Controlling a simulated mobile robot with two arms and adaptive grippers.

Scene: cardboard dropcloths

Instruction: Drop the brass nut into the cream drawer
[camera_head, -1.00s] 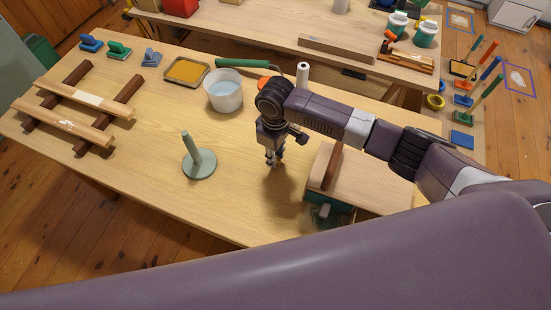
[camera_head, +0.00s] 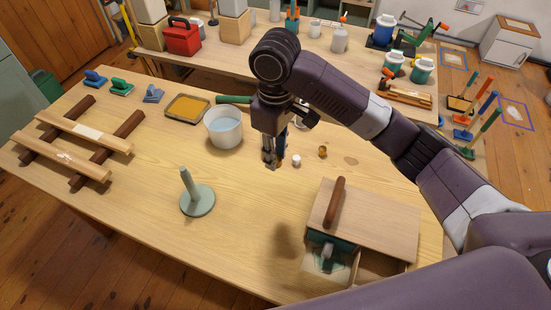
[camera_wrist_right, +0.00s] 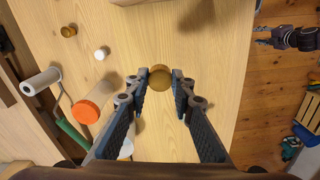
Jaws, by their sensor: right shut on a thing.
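My right gripper (camera_head: 272,162) points down above the middle of the table. In the right wrist view my right gripper (camera_wrist_right: 163,76) is shut on the round brass nut (camera_wrist_right: 160,78), held between its fingertips. In the head view the nut cannot be made out. A wooden drawer unit (camera_head: 385,223) with a dark brown bar on top stands to the right of the gripper. A teal drawer part (camera_head: 326,240) shows at its front left.
A small white piece (camera_head: 297,161) and a brown-gold piece (camera_head: 322,151) lie behind the unit. A white bucket (camera_head: 223,127) and a grey-green peg stand (camera_head: 197,199) are to the left. Table between stand and unit is clear.

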